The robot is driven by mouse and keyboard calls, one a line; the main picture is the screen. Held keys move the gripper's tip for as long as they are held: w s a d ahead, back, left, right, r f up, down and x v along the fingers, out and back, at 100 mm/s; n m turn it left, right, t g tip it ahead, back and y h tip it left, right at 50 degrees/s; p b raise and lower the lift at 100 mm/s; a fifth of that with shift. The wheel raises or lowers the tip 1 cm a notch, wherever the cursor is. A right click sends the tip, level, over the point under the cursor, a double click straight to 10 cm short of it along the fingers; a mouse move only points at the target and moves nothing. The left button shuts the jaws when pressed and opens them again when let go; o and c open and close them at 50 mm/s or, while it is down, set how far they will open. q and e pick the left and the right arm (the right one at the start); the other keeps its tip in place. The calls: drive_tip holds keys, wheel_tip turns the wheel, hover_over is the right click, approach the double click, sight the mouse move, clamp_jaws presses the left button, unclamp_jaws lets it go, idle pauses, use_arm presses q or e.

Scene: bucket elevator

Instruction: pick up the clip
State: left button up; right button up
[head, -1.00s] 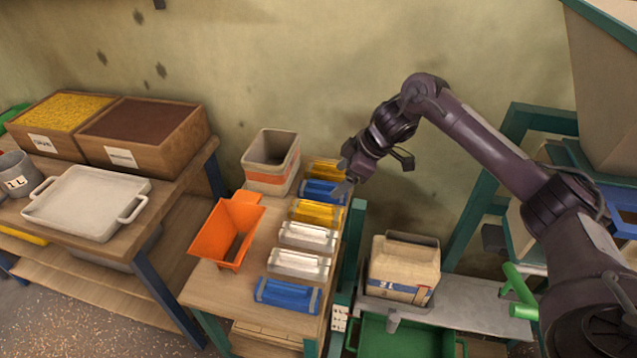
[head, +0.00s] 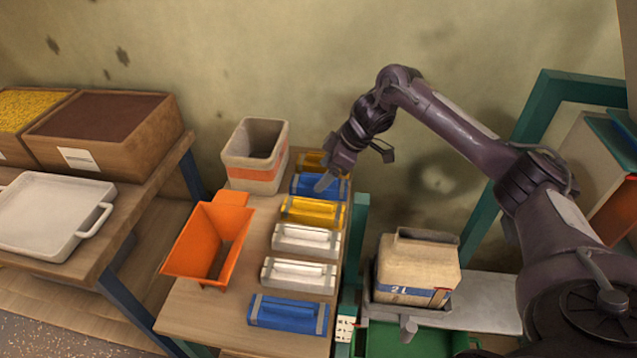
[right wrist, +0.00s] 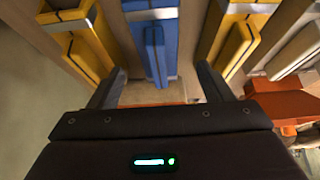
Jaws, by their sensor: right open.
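Clip-like pieces with raised bar handles lie in a row on the wooden table. From the back they are a yellow clip (head: 312,160), a blue clip (head: 300,185), a yellow clip (head: 312,211), two white clips (head: 306,240) (head: 299,275) and a blue clip (head: 288,313). My right gripper (head: 356,168) is open and empty over the back blue clip, partly covering it. In the right wrist view, that blue clip (right wrist: 155,50) lies ahead between the two fingers, apart from them, with a yellow clip on each side. My left gripper is not in view.
An orange scoop-like bin (head: 207,242) and a white bucket with an orange band (head: 256,158) stand left of the row. A green post (head: 355,245) rises at the table's right edge. A beige container (head: 415,268) stands beyond it. A wall is behind.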

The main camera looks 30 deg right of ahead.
sight(320, 176)
drive_tip(key=x, duration=0.5)
drive_tip(key=shift+w+r, duration=0.1)
drive_tip(key=c, duration=1.1)
drive_tip(key=shift+r, duration=0.1)
